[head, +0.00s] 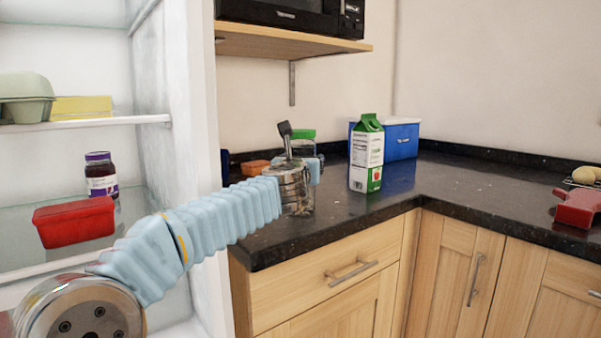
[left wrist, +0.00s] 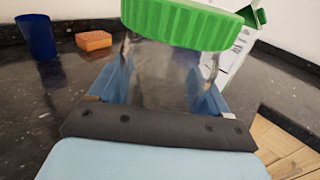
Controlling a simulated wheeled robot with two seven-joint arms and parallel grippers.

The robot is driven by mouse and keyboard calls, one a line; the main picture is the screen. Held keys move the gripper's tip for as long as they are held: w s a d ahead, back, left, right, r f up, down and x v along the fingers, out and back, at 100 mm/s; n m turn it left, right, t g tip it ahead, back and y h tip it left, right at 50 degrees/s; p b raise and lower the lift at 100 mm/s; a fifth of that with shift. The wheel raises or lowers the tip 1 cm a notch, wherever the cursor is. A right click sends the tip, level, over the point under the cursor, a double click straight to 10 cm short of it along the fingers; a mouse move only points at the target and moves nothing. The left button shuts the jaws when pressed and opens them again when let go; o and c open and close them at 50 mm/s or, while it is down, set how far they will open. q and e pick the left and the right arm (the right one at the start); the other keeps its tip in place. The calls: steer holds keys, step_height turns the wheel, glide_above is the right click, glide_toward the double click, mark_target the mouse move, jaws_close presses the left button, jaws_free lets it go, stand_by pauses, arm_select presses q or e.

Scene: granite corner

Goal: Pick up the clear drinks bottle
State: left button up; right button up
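The clear drinks bottle has a green ribbed cap (left wrist: 185,22) and a see-through body (left wrist: 160,75) in the left wrist view. In the head view its green cap (head: 302,134) shows behind my left gripper (head: 316,170), and most of its body is hidden. My left gripper (left wrist: 160,90) has its two blue fingers apart, one on each side of the bottle body. I cannot tell whether they press on it. The bottle appears upright over the dark counter. My right gripper is in neither view.
A green and white carton (head: 366,155) stands close to the right of the bottle, before a blue box (head: 402,140). An orange sponge (left wrist: 94,40) and a blue cup (left wrist: 37,37) are on the left. The fridge wall (head: 190,130) is beside my arm.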

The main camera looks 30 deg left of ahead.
arm_select(q)
steer(key=c, duration=0.9)
